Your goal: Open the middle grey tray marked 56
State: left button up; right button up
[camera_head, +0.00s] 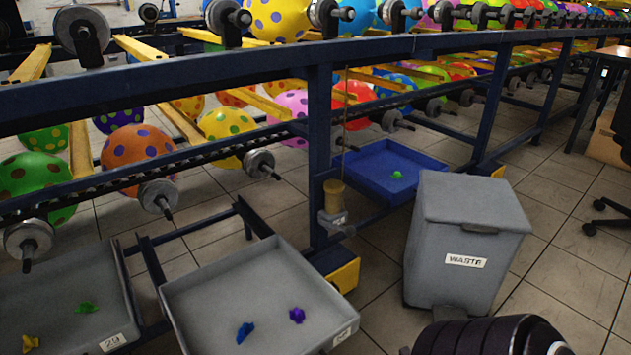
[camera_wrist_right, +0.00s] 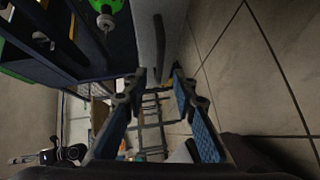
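A grey tray (camera_head: 255,295) stands low in front of the dark blue rack, at the bottom centre of the head view. It holds a blue piece (camera_head: 245,332) and a purple piece (camera_head: 297,315). Its white label (camera_head: 342,336) is too small and slanted to read. Another grey tray (camera_head: 60,290), whose label (camera_head: 112,342) looks like 29, is to its left, with green and yellow pieces in it. My right gripper (camera_wrist_right: 158,78) is open in the right wrist view, its two blue-padded fingers apart with nothing between them. My left gripper is not in view.
A grey bin labelled WASTE (camera_head: 464,250) stands on the tiles right of the tray. A blue tray (camera_head: 385,165) sits under the rack. My dark right arm shows at the bottom right. Dotted balloons hang along the rack (camera_head: 240,85).

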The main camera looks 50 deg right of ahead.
jog(key=shift+v, duration=2.65)
jog(key=shift+w, duration=0.1)
